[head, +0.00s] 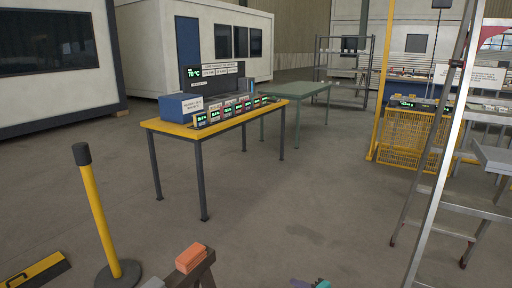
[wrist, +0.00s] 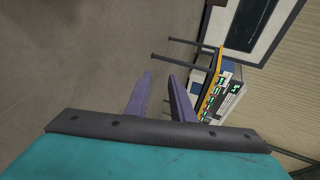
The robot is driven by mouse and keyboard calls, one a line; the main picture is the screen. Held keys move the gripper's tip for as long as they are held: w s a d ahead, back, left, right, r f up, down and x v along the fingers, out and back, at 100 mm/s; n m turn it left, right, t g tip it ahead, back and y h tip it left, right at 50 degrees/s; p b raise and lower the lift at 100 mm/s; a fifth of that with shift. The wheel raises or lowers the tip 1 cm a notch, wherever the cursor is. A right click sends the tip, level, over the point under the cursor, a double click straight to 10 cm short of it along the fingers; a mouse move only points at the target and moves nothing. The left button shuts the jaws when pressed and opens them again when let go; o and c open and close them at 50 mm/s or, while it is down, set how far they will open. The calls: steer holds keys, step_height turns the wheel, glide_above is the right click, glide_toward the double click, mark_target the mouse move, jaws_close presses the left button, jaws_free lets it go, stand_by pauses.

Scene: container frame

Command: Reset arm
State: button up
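My gripper (wrist: 160,76) shows in the wrist view with two purple fingers standing apart and nothing between them. Behind the fingers are a dark grey bar and a teal body. In the head view only a small purple and teal part of it shows at the bottom edge. The wrist view is turned on its side, with grey floor behind the fingers. The yellow-topped table (wrist: 211,92) is beyond the fingers on the right of that view, apart from them.
The yellow table (head: 160,127) carries a blue box (head: 181,107) and several small green-lit displays. A yellow post (head: 98,210) stands front left, near an orange block (head: 190,257) on a dark support. A ladder (head: 440,180) stands at right. The middle floor is clear.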

steer(key=s+a+f+n+g+h+p, duration=0.1)
steer(key=s+a+f+n+g+p, duration=0.15)
steer(key=s+a+f+g, duration=0.4)
steer(key=s+a+f+n+g+p, duration=0.1)
steer(key=s+f+n+p, duration=0.2)
steer(key=s, duration=0.7)
steer(key=s+a+f+n+g+h+p, duration=0.1)
steer(key=s+a+f+g+p, duration=0.2)
steer(key=s+f, duration=0.4)
steer(key=s+d+f+n+g+h, duration=0.3)
steer(key=s+d+g+h, duration=0.2)
steer(key=s+d, duration=0.7)
steer(key=s+h, duration=0.1)
steer(key=s, duration=0.2)
steer(key=shift+h, duration=0.3)
steer(key=shift+d+g, duration=0.15)
steer(key=shift+g, duration=0.1)
